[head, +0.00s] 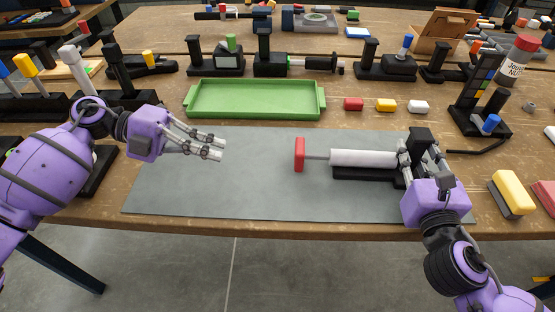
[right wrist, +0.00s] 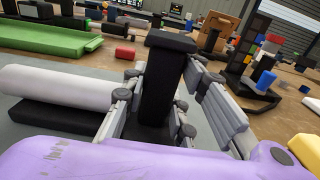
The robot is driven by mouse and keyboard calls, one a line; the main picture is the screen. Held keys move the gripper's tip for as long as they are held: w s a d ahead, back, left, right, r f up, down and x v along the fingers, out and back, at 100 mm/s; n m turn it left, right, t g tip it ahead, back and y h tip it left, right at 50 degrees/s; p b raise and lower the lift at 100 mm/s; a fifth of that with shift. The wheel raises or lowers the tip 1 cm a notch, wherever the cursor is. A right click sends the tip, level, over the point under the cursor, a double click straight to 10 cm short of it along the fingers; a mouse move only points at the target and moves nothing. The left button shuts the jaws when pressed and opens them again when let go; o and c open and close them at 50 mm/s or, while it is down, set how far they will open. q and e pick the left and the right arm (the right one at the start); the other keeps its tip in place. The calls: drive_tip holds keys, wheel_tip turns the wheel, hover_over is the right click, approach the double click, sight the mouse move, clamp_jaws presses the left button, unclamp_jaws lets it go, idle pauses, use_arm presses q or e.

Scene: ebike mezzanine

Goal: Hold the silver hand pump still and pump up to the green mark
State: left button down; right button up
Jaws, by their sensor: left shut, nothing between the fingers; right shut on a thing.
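The hand pump lies flat on the grey mat (head: 240,185), with a pale silver-white barrel (head: 363,158), a rod and a red handle (head: 299,154) pointing left. The rod is partly out of the barrel. A black base (head: 362,174) lies under the barrel and a black upright block (head: 419,145) stands at its right end. My right gripper (head: 418,158) is shut around this block, which also shows between its fingers in the right wrist view (right wrist: 165,85). My left gripper (head: 221,147) is shut and empty, left of the red handle and apart from it. A black stand with coloured squares (head: 482,85) stands at the right.
A green tray (head: 255,115) lies behind the mat. Red (head: 353,104), yellow (head: 386,105) and white (head: 418,106) blocks stand to its right. A yellow-topped brush-like block (head: 513,190) lies right of my right arm. The mat between my left gripper and the handle is clear.

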use_arm(q)
drive_tip(key=m, duration=0.3)
drive_tip(key=shift+d+r+m, duration=0.1)
drive_tip(key=shift+r+m, duration=0.15)
drive_tip(key=shift+m, duration=0.15)
approach(298, 173)
drive_tip(key=d, duration=0.4)
drive_tip(key=shift+w+d+f, duration=0.1)
drive_tip(key=shift+w+f, duration=0.1)
drive_tip(key=shift+w, duration=0.05)
drive_tip(key=shift+d, duration=0.45)
drive_tip(key=d, duration=0.4)
drive_tip(key=shift+d, duration=0.4)
drive_tip(key=shift+a+f, duration=0.1)
drive_tip(key=shift+a, duration=0.05)
